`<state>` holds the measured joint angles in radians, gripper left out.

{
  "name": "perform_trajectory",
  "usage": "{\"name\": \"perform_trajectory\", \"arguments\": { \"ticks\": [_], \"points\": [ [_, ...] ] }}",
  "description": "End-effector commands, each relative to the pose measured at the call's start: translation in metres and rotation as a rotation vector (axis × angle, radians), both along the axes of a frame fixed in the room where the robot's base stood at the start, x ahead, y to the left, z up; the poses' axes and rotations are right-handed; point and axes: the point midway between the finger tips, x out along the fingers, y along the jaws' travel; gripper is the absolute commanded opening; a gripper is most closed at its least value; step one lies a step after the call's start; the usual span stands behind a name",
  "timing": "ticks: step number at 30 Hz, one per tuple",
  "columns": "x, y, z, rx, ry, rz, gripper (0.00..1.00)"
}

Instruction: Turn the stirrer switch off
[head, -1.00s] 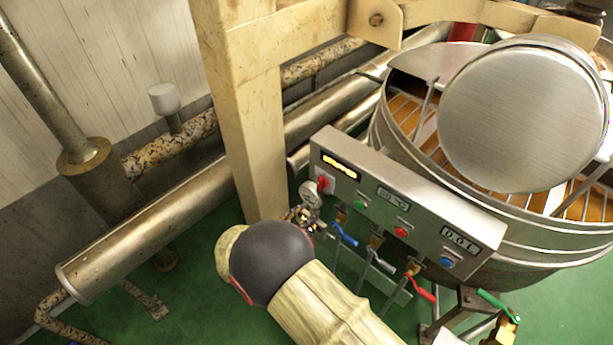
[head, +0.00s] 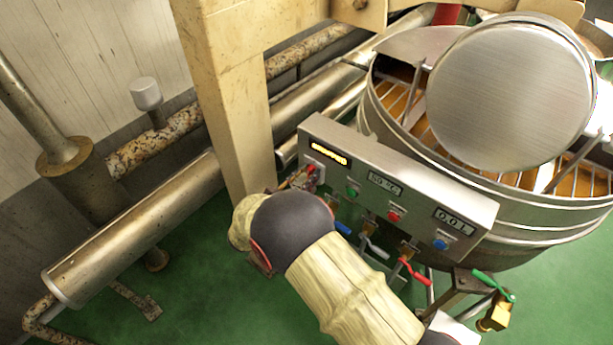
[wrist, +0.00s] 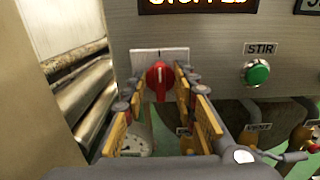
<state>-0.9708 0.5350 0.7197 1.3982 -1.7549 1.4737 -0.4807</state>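The red rotary switch (wrist: 159,80) sits on a pale plate at the left end of the steel control panel (wrist: 215,35). Its handle stands roughly upright, with a pale line on it. My gripper (wrist: 158,88) is open, with one finger on each side of the switch. The right finger looks very close to it; I cannot tell whether it touches. In the head view, the switch (head: 311,170) is partly covered by my gripper (head: 297,181). The lit display (wrist: 200,4) above reads like "STOPPED", cut off at the top. A green button (wrist: 255,72) labelled STIR is to its right.
The round kettle (head: 480,190) with its lid (head: 512,90) stands behind the panel. A beige post (head: 235,120) is close on the left. Valves with blue, grey and red handles (head: 415,273) hang below the panel. A pressure gauge (wrist: 137,140) sits under the switch.

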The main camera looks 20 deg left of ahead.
Motion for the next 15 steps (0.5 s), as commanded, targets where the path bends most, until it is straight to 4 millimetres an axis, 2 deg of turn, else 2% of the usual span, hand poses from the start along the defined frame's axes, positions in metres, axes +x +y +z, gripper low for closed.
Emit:
{"name": "perform_trajectory", "arguments": {
  "ticks": [6,15],
  "points": [
    [0.0003,0.0001,0.0006,0.001,0.000,0.000,0.28],
    [0.0000,0.0001,0.0005,0.001,0.000,0.000,0.11]
  ]
}}
